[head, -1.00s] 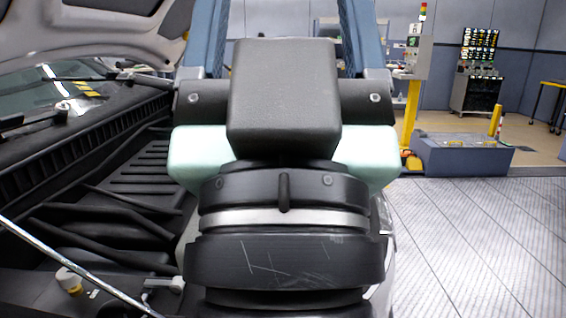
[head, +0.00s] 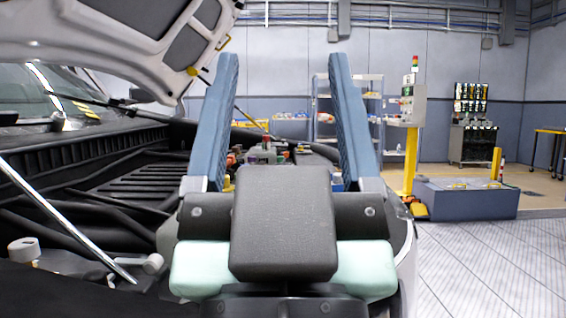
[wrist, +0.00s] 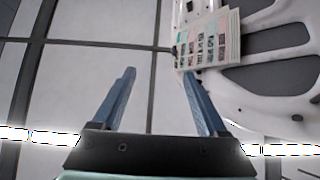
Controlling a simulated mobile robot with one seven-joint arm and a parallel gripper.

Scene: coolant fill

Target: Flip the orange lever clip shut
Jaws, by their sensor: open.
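My gripper (head: 284,62) is open and empty in the middle of the head view, its two blue fingers pointing up and wide apart. The fingers also show in the wrist view (wrist: 158,76), with nothing between them. I cannot pick out the orange lever clip in either view. Small red and orange parts (head: 233,158) show beyond the left finger in the engine bay, too small to tell whether the clip is among them. My wrist and fingers hide part of the bay.
The raised hood (head: 110,40) hangs over the bay at upper left; its underside and a label (wrist: 208,42) show in the wrist view. A metal rod (head: 65,215) slants across the lower left. Open floor (head: 490,260) lies at right, with a blue box (head: 465,200) beyond.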

